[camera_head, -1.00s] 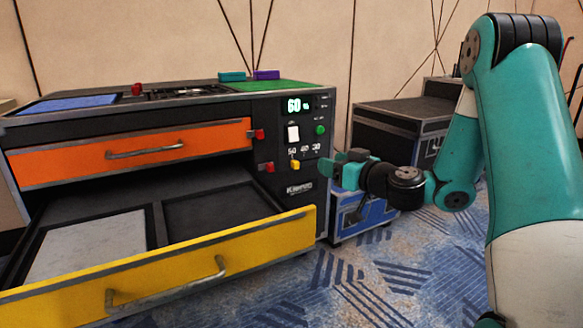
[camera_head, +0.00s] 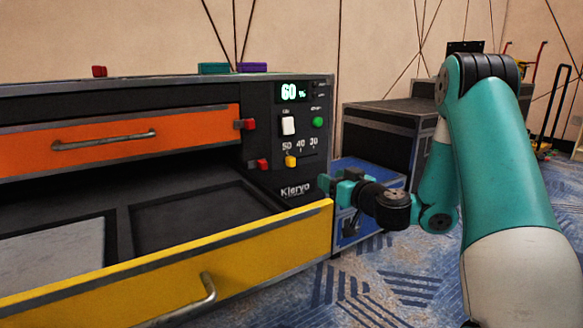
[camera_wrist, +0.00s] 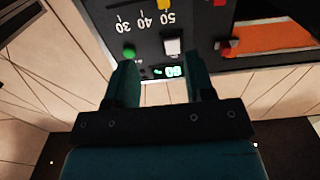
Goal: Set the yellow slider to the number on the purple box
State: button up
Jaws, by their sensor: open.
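The yellow slider (camera_head: 290,161) sits on the dark control panel, just below the 50 end of a scale marked 50, 40, 30. It also shows at the top edge of the wrist view (camera_wrist: 165,4), beside the 50. The purple box (camera_head: 252,67) stands on the cabinet top, right of a teal box (camera_head: 214,68); I cannot read a number on it. My gripper (camera_head: 326,186) is open and empty, to the right of and below the slider, apart from it. Its two fingers (camera_wrist: 160,62) point toward the panel in the wrist view, which shows it upside down.
The display (camera_head: 293,92) reads 60. A white switch (camera_head: 288,126), green button (camera_head: 318,122) and red latches (camera_head: 245,125) (camera_head: 263,165) surround the slider. The yellow drawer (camera_head: 180,270) stands pulled out below; the orange drawer (camera_head: 145,140) looks shut. Dark and blue cases stand behind my arm.

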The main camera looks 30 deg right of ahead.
jog(key=p, duration=0.9)
send_near(293, 161)
jog(key=w, duration=0.8)
jog(key=shift+w+a, duration=0.1)
jog(key=shift+w, duration=0.95)
grip_shut()
